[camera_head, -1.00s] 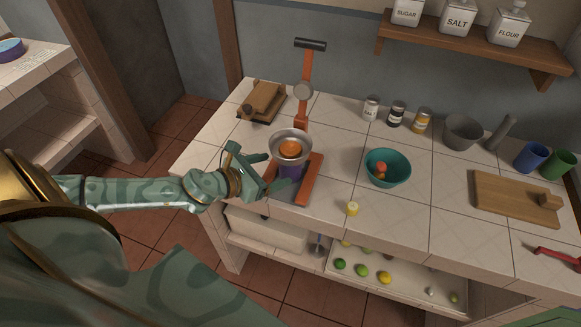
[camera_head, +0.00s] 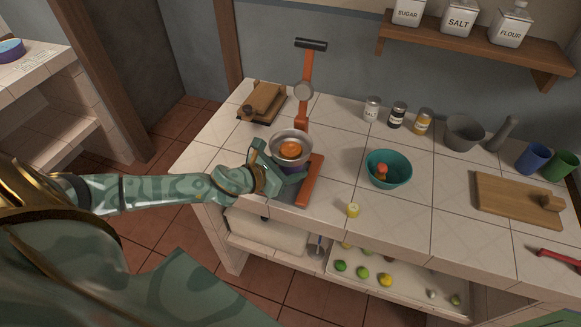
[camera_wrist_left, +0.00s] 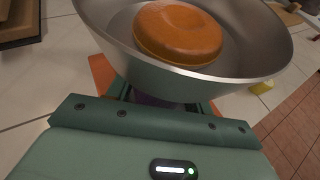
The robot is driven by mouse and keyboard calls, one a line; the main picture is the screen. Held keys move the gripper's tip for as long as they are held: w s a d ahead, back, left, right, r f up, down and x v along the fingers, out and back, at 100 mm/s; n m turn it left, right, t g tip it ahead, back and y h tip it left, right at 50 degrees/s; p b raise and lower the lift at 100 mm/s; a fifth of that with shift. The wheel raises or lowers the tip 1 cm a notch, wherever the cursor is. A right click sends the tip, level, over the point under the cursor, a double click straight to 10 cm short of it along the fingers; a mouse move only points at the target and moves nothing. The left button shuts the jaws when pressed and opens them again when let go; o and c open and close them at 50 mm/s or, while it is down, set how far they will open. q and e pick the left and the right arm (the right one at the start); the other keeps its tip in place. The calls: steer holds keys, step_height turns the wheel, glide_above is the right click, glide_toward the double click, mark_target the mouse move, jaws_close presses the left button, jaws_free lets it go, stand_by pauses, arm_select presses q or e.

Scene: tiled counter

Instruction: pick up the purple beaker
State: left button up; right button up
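The purple beaker (camera_head: 291,168) stands on the base of an orange juice press (camera_head: 313,180), under its metal bowl. Only a little of it shows in the head view, and a dark purple patch shows below the bowl in the wrist view (camera_wrist_left: 150,100). My left gripper (camera_head: 282,165) is at the beaker, one finger on its far left side and one in front. The bowl hides the contact, so I cannot tell whether the fingers grip it. My right gripper is not in view.
The metal bowl (camera_head: 291,138) with an orange piece (camera_head: 291,149) sits just above my left fingers. The press's upright lever (camera_head: 305,75) rises behind. A teal bowl (camera_head: 388,158) and a yellow piece (camera_head: 352,210) lie to the right. A wooden board (camera_head: 265,102) is behind left.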

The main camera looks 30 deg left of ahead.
arm_select(q)
steer(key=shift+r, duration=0.25)
steer(key=shift+s, duration=0.2)
steer(key=s+d, duration=0.4)
steer(key=s, duration=1.3)
steer(key=shift+p, duration=0.4)
steer(key=shift+d, duration=0.1)
